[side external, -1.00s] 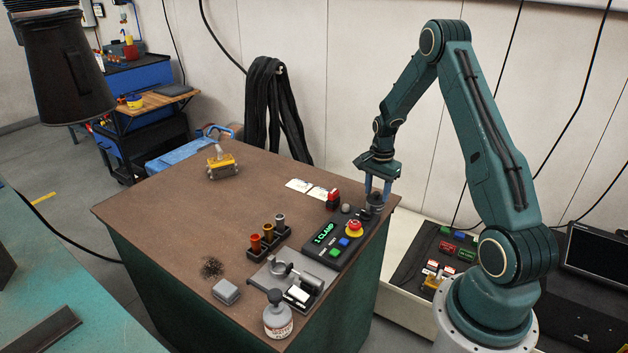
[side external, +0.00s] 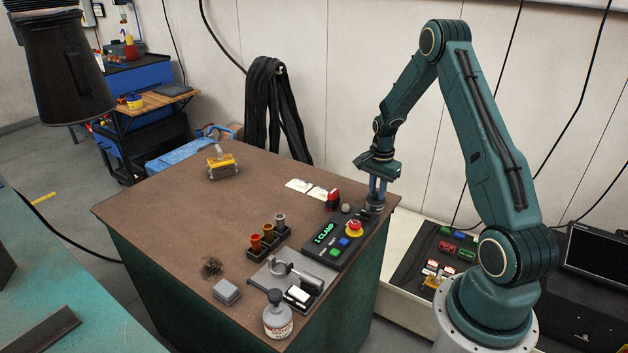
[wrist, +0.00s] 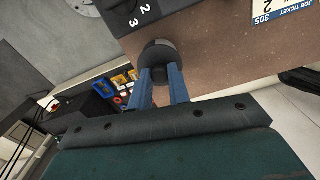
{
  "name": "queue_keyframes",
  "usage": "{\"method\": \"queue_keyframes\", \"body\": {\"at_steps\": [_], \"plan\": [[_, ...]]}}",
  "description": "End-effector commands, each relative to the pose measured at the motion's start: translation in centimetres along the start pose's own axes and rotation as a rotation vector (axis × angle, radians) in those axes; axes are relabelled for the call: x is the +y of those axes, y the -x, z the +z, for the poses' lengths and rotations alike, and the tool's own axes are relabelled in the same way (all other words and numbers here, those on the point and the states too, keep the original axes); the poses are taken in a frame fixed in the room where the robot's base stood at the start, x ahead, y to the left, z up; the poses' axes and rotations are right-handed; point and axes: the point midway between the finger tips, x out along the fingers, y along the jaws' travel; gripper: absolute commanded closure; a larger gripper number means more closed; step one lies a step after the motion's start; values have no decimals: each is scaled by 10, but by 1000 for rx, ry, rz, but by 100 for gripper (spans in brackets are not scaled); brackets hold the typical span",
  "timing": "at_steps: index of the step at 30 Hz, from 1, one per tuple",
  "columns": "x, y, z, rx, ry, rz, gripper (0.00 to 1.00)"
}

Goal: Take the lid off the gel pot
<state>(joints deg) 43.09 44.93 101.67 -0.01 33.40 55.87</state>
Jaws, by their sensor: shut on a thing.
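The gel pot (side external: 375,208), small, round and grey, stands at the right back corner of the brown bench. My gripper (side external: 377,192) points down over it, with its blue fingers at the pot's top. In the wrist view my gripper (wrist: 160,72) has one finger on each side of the dark round lid (wrist: 158,52) and is shut on it. The lid appears to be still on the pot; the fingers hide much of it in the side view, and I cannot see a gap beneath it.
A control panel (side external: 336,238) with a red stop button lies close in front of the pot. A white labelled jar (side external: 278,321) stands at the front.

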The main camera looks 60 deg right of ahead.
Motion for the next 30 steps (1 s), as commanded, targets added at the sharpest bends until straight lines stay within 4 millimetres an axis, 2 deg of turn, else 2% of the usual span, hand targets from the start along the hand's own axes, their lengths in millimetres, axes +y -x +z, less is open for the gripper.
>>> {"method": "queue_keyframes", "body": {"at_steps": [8,14,30], "plan": [[-1,12,0,1,0,-2,100],[-1,38,-1,3,0,-4,100],[0,150,0,3,0,-4,100]]}}
